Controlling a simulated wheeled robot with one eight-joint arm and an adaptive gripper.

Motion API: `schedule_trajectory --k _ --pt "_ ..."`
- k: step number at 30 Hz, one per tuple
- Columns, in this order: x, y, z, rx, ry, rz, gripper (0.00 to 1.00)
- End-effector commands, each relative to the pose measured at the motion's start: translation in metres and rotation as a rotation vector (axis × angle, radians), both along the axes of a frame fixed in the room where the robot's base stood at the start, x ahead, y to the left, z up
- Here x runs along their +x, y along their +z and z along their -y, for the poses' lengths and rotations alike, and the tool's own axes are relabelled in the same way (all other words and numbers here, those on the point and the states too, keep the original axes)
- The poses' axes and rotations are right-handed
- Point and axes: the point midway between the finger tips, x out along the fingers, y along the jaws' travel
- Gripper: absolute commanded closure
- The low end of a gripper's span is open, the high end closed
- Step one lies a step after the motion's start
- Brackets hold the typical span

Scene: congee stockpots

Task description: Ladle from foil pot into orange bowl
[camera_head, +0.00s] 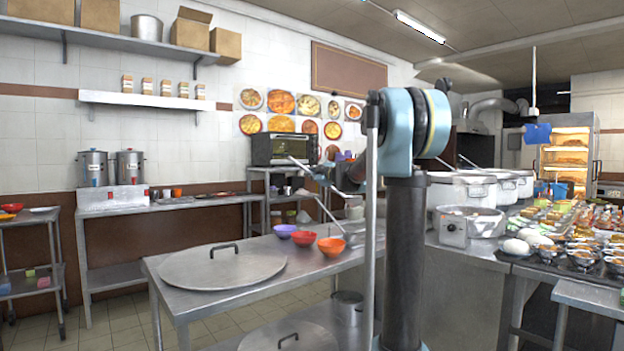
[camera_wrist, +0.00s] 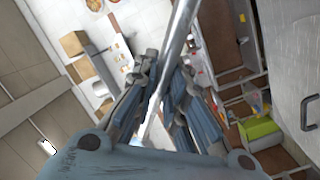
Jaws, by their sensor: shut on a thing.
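My gripper (camera_wrist: 168,108) is shut on the metal ladle handle (camera_wrist: 181,30), which runs between its fingers in the wrist view. In the head view my gripper (camera_head: 330,177) is small and partly behind my arm, and a thin ladle handle (camera_head: 298,162) sticks out to its left. A thin metal length slants down toward the table by the bowls; I cannot tell whether the ladle's cup holds anything. The orange bowl (camera_head: 331,247) stands upright on the steel table (camera_head: 215,292), below my gripper. I cannot tell which pot is the foil pot.
A red bowl (camera_head: 303,239) and a purple bowl (camera_head: 286,231) stand left of the orange bowl. A large round lid (camera_head: 222,268) lies on the table's left part. White pots (camera_head: 462,190) and a steel pot (camera_head: 482,222) stand right of my arm. A food counter (camera_head: 575,255) is far right.

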Motion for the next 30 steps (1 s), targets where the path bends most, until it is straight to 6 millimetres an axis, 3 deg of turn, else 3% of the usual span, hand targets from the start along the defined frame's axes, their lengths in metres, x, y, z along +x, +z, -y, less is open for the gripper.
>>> schedule_trajectory --k 8,21,30 --pt "0.010 -0.020 -0.028 0.006 0.019 -0.001 1.00" --pt "0.025 -0.078 -0.111 0.024 0.070 -0.004 1.00" --pt "0.026 -0.091 -0.129 0.028 0.079 -0.005 1.00"
